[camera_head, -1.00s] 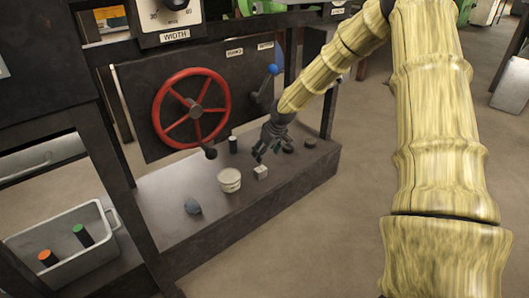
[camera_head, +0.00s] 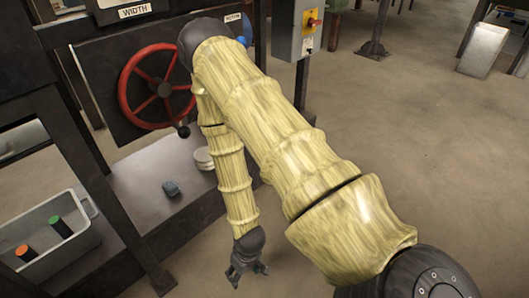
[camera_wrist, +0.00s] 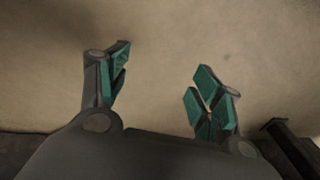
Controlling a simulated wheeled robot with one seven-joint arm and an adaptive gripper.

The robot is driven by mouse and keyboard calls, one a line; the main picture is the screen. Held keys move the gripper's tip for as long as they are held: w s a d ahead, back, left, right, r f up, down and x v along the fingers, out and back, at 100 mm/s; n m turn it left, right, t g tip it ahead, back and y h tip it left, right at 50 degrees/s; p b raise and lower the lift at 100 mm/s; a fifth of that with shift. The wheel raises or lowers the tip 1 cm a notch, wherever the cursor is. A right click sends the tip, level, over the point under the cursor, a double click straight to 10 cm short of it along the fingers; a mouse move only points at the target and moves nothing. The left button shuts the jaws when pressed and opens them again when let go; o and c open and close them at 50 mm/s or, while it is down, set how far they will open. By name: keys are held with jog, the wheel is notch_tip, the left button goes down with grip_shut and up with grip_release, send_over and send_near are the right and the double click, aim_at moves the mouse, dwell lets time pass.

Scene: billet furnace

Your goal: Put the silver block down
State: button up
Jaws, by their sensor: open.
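The silver block is not visible in either current view. A small pale block that stood on the bench beside the white tub a second ago would now lie behind my arm. My gripper (camera_head: 246,272) hangs low in front of the bench, over the bare floor. In the wrist view my gripper (camera_wrist: 160,72) is open, with its teal-padded fingers apart. Nothing is between them, and only brown floor shows beyond.
The bench (camera_head: 135,225) carries a white tub (camera_head: 203,158), partly hidden by my arm, and a dark grey lump (camera_head: 171,188). A red handwheel (camera_head: 157,88) stands behind. A grey bin (camera_head: 82,243) at left holds orange-topped and green-topped cylinders. Open floor lies right.

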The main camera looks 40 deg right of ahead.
jog(key=s+a+f+g+h, duration=0.1)
jog(key=s, duration=1.1)
jog(key=shift+r, duration=0.15)
